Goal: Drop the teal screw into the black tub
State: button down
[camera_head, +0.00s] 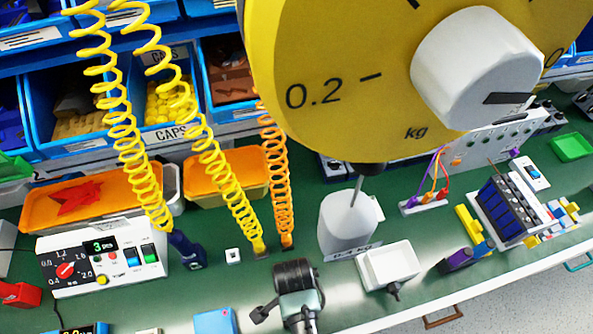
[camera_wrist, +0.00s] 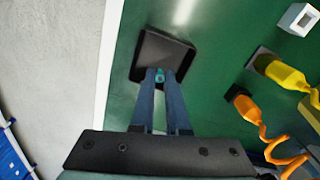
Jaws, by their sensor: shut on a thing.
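The teal screw (camera_wrist: 160,75) is between the fingertips of my gripper (camera_wrist: 160,76) in the wrist view. The fingers are shut on it. The black tub (camera_wrist: 148,72) is square and open at the top, and lies just beyond the fingertips on the green bench. In the picture the screw overlaps the lower part of the tub; its height above the tub is hard to tell.
Orange (camera_wrist: 242,104) and yellow (camera_wrist: 285,78) coiled-cord tools stand to the right of the tub, with a white square part (camera_wrist: 298,19) beyond. The bench edge (camera_wrist: 108,60) is left of the tub.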

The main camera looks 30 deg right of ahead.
jog(key=shift+f, duration=2.3)
jog(key=shift+f, duration=0.1)
jog(key=c, duration=0.9)
grip_release()
notch_tip(320, 180, up, 12)
jog(key=shift+w+a+r, duration=0.1)
jog(key=shift+r, duration=0.05)
